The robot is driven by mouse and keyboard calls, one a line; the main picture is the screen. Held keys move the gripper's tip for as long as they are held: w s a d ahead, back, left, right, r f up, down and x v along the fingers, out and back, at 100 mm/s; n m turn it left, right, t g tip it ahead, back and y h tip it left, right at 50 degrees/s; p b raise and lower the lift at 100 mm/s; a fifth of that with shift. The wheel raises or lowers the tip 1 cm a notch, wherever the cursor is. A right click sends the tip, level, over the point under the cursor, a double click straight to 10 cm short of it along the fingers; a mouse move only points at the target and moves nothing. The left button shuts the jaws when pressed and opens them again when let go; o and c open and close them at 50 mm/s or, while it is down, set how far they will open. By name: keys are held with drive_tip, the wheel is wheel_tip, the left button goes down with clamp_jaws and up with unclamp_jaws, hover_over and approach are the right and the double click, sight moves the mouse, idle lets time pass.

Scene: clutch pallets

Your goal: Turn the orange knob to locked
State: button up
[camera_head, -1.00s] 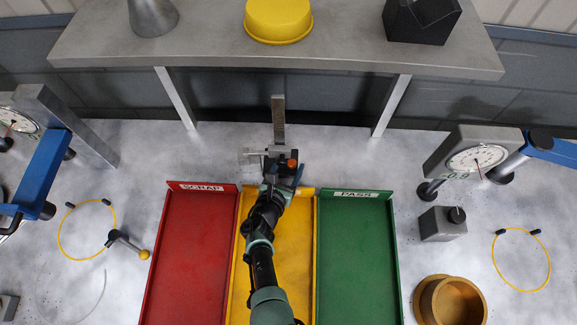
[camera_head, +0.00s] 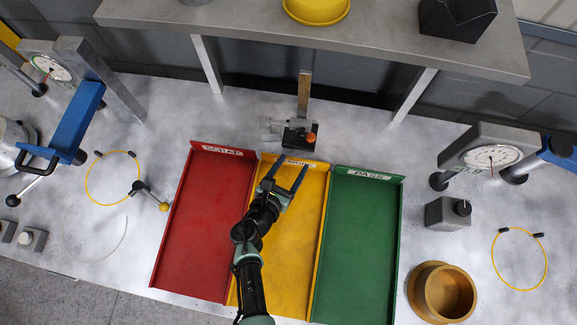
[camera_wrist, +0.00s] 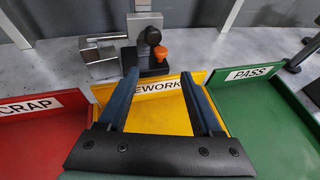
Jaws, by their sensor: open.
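The orange knob (camera_head: 311,138) sits on the right of a small dark clamp base (camera_head: 297,136) with an upright metal column (camera_head: 304,92), behind the yellow tray. In the wrist view the orange knob (camera_wrist: 160,53) is just beyond the fingers, beside a black knob (camera_wrist: 153,36). Its exact setting cannot be told. My gripper (camera_head: 287,172) is open and empty over the back end of the yellow tray, short of the knob and apart from it. In the wrist view its two blue fingers (camera_wrist: 160,88) point toward the clamp base.
Red (camera_head: 196,225), yellow (camera_head: 290,262) and green (camera_head: 356,245) trays lie side by side under my arm. A grey shelf (camera_head: 230,27) stands behind. Dial gauges stand at left (camera_head: 52,67) and right (camera_head: 492,157).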

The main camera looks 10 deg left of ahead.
drive_tip(key=shift+s+a+r, duration=0.15)
drive_tip(key=shift+s+r, duration=0.15)
drive_tip(key=shift+s, duration=0.35)
